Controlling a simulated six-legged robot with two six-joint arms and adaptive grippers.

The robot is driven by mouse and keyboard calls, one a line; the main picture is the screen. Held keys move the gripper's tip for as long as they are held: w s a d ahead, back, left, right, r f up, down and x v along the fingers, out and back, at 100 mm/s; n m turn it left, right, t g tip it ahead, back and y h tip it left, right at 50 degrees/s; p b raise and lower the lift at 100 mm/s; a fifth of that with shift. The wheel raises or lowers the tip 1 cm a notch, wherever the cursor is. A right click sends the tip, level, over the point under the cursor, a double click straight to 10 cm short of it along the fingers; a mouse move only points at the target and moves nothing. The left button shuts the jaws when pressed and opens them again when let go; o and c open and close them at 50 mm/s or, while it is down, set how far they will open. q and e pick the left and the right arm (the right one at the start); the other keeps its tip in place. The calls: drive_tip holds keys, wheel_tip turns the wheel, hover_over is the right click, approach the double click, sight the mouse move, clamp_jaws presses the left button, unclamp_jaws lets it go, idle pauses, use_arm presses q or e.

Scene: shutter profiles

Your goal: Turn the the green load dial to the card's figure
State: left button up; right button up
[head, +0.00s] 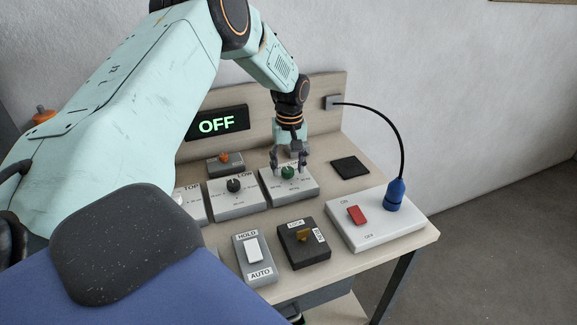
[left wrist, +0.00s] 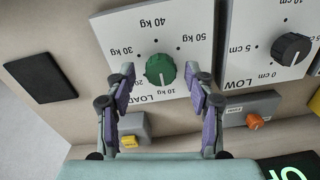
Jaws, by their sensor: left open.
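The green load dial (head: 288,172) stands on a white panel at the back of the bench. In the left wrist view the dial (left wrist: 160,70) has a white mark pointing toward the "10 kg" label; 30, 40 and 50 kg labels also show around it. My left gripper (head: 289,162) is over the dial, pointing down. In the left wrist view its open fingers (left wrist: 161,84) stand on either side of the dial, with gaps visible. One finger hides part of the scale. No card with a readable figure shows. My right gripper is not in view.
The LOW panel with a black dial (head: 234,185) is beside the load panel. A HOLD/AUTO switch (head: 253,248), a lock box (head: 304,243) and a red ON/OFF switch (head: 356,215) stand in front. A blue plug (head: 396,195) carries a cable. The display (head: 217,124) reads OFF.

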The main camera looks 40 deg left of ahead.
use_arm(q)
drive_tip(key=shift+s+a+f, duration=0.1)
drive_tip(key=shift+s+f, duration=0.05)
drive_tip(key=shift+f, duration=0.05)
drive_tip(key=shift+r, duration=0.1)
drive_tip(key=shift+d, duration=0.2)
drive_tip(key=shift+c, duration=0.7)
drive_tip(key=shift+w+a, duration=0.1)
drive_tip(key=shift+w, duration=0.1)
drive_tip(key=c, duration=0.3)
drive_tip(key=shift+s+a, duration=0.1)
drive_tip(key=c, duration=0.3)
clamp_jaws()
